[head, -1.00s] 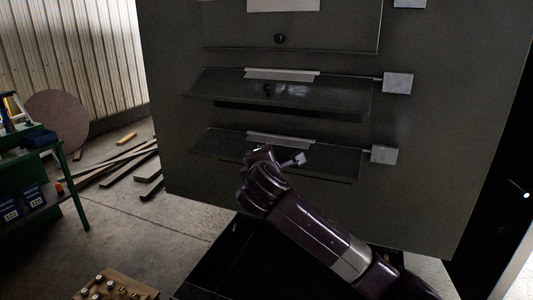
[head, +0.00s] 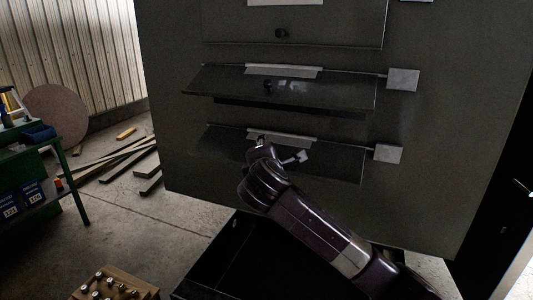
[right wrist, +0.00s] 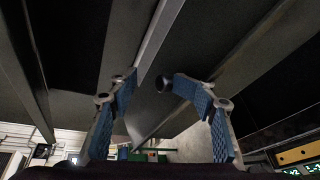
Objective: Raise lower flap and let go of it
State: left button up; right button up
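The lower flap (head: 335,163) is a dark grey panel under a pale strip on the cabinet front. It hangs tilted outward from its top edge in the head view. My right gripper (head: 283,150) is in front of its middle and hides part of it. In the right wrist view my right gripper (right wrist: 155,82) has its two blue-padded fingers spread apart. A small dark round knob (right wrist: 162,83) shows between the fingertips, close to the right one. I cannot tell whether a finger touches it. My left gripper is not in view.
Another tilted flap (head: 330,93) with a knob is just above, and a flatter one (head: 340,25) above that. Pale square blocks (head: 388,153) sit at the flaps' right ends. A green bench (head: 72,180), loose planks and a wooden block with pegs (head: 115,285) are at left.

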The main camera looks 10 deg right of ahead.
jog(key=shift+d+r, duration=0.3)
jog(key=shift+r, duration=0.25)
jog(key=f+v, duration=0.1)
jog(key=v, duration=1.1)
jog(key=shift+a, duration=0.3)
jog(key=shift+s, duration=0.1)
